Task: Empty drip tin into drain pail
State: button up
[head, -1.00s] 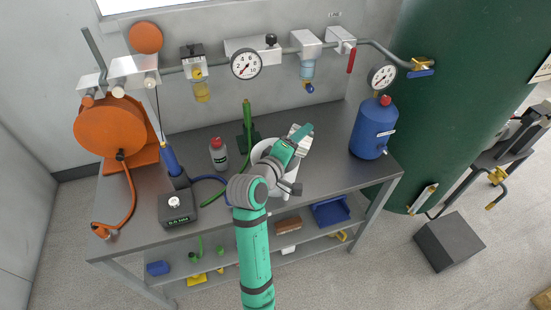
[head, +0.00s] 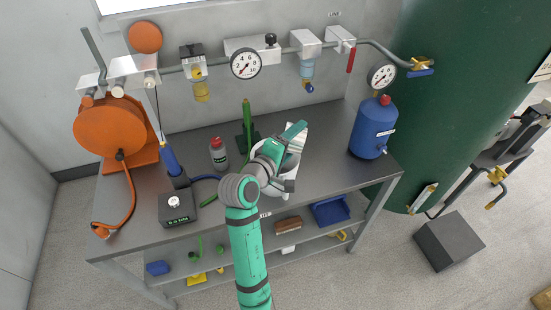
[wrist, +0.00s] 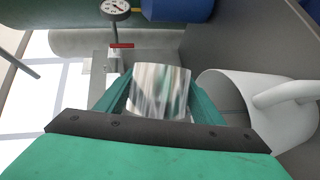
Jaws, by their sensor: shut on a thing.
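My gripper (wrist: 160,105) is shut on a shiny metal tin (wrist: 160,88), which sits between the green fingers in the wrist view. The white pail (wrist: 245,90) is just beside the tin there, with its open mouth and handle showing. The tin appears tipped on its side relative to the pail; its contents cannot be seen. In the head view my gripper (head: 289,142) is over the pail (head: 272,187) on the bench. My wrist covers much of the pail, and the tin is hard to make out there.
Pipes with gauges (head: 246,64) run along the wall behind. Bench between pail and tank is clear.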

jog(key=shift+a+f+n+h, duration=0.3)
jog(key=shift+a+f+n, duration=0.1)
jog(key=shift+n, duration=0.2)
dwell(0.6)
dwell(0.4)
jog(key=shift+d+r, duration=0.15)
jog(key=shift+d, duration=0.05)
jog(key=d+m, duration=0.1)
jog(key=d+m+y, duration=0.1)
jog(key=shift+s+d+m, duration=0.2)
jog(key=shift+m, duration=0.1)
jog(key=shift+d+r+m+y, duration=0.25)
jog(key=shift+r+m+y, duration=0.25)
jog(key=shift+m, duration=0.1)
jog(key=s+d+f+m+y+b, duration=0.1)
jog(key=d+f+m+y+b, duration=0.1)
jog(key=d+f+m+y, duration=0.4)
jog(key=shift+s+m, duration=0.2)
jog(key=shift+m, duration=1)
jog(key=shift+d, duration=0.1)
